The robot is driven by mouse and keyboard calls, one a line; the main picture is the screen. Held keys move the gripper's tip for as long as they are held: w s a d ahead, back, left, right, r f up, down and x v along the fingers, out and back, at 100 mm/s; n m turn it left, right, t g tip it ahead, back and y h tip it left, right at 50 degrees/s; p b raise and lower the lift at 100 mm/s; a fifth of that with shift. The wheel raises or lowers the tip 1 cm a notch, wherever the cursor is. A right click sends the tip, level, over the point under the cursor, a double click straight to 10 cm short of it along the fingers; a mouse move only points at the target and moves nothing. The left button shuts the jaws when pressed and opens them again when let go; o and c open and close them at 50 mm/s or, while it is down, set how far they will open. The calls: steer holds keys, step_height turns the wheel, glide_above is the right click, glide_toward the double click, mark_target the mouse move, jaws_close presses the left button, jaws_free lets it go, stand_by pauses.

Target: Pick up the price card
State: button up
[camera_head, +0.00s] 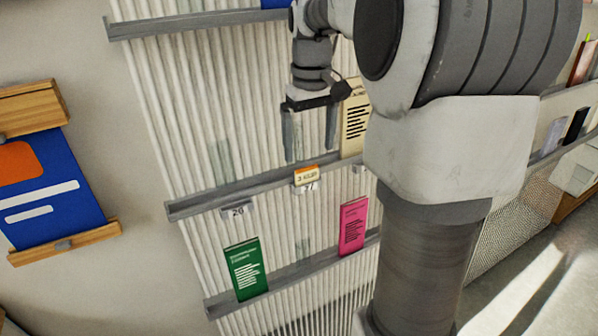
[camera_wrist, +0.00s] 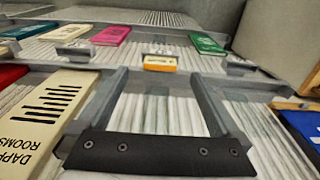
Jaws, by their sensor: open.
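The price card (camera_head: 306,175), small with an orange top band and a pale lower part, sits at the front of the middle shelf rail. In the wrist view the price card (camera_wrist: 160,66) lies just beyond the fingertips, roughly centred between them. My gripper (camera_head: 310,150) is open and empty, with its fingers pointing down above the rail and the card. In the wrist view the two fingers of my gripper (camera_wrist: 157,76) stand wide apart, with ribbed wall between them.
A cream booklet (camera_head: 354,122) stands on the rail right of my gripper. Number tags (camera_head: 238,211) hang along the rail. Green (camera_head: 246,270) and pink (camera_head: 353,226) booklets stand on the lower shelf. A blue poster (camera_head: 55,190) hangs at left. The rail left of the card is clear.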

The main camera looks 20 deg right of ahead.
mark_target(307, 168)
steer(key=shift+w+f+p, duration=0.15)
steer(key=shift+f+p, duration=0.1)
steer(key=shift+f, duration=1.5)
steer(key=shift+w+f+p, duration=0.15)
steer(key=shift+f+p, duration=0.05)
steer(key=shift+f, duration=1.55)
steer(key=c, duration=1.3)
